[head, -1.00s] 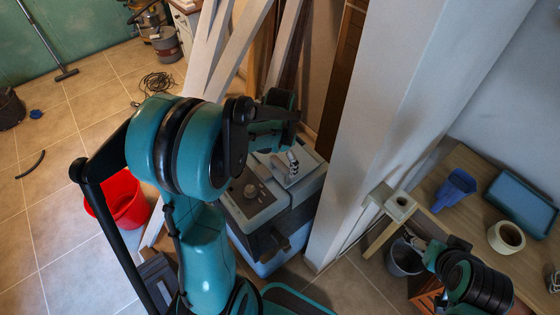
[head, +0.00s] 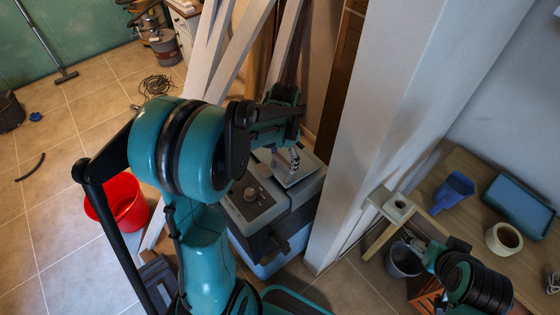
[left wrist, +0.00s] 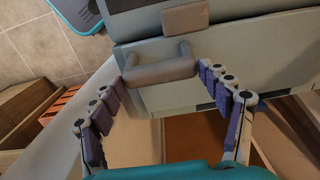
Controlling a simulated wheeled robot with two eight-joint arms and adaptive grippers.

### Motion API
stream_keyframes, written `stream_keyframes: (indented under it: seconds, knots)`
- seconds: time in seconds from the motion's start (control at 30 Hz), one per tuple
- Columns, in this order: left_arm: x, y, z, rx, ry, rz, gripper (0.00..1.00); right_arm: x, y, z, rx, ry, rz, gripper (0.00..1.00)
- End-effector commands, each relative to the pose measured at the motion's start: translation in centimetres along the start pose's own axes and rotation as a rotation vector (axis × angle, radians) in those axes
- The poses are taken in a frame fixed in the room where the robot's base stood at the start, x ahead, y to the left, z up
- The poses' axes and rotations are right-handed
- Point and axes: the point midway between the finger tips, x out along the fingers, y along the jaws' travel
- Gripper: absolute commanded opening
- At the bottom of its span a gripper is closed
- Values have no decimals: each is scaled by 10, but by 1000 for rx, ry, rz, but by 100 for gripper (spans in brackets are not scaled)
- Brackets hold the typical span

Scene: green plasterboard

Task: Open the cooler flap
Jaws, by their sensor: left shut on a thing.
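The cooler (head: 258,208) is a grey box with a dial on its top, standing on the floor left of the white post in the head view. Its light grey flap (head: 303,168) is on the top, beside the dial panel. In the left wrist view the flap's grey bar handle (left wrist: 160,68) lies between the purple finger pads. My left gripper (head: 294,160) is shut on this handle, with one finger at each end of it. I cannot tell how far the flap is raised. My right gripper (head: 415,244) is beside the workbench; its fingers are too small to read.
The white post (head: 375,130) stands close to the right of the cooler. Wooden boards (head: 240,60) lean behind it. A red bucket (head: 125,203) is at left. The workbench (head: 455,218) at right holds a blue scoop (head: 453,190), a blue case (head: 520,205) and a tape roll (head: 504,238).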

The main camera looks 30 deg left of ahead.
Motion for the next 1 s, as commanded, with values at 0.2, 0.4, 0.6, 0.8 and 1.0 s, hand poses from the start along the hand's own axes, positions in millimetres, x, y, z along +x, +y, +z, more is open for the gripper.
stream_keyframes:
  seconds: [0.2,0.4,0.6,0.8,1.0]
  knots:
    - [-24,0,-28,3,7,-1,25,-10,0,-7,0,0,0,88]
    - [-39,0,-56,3,8,-1,26,-15,0,-10,0,0,0,88]
    - [-49,0,-86,4,8,-1,25,-17,0,-12,0,0,0,88]
    - [-53,1,-118,4,8,-1,25,-18,0,-12,0,0,0,88]
    - [-50,1,-150,3,8,-1,25,-16,0,-12,0,0,0,88]
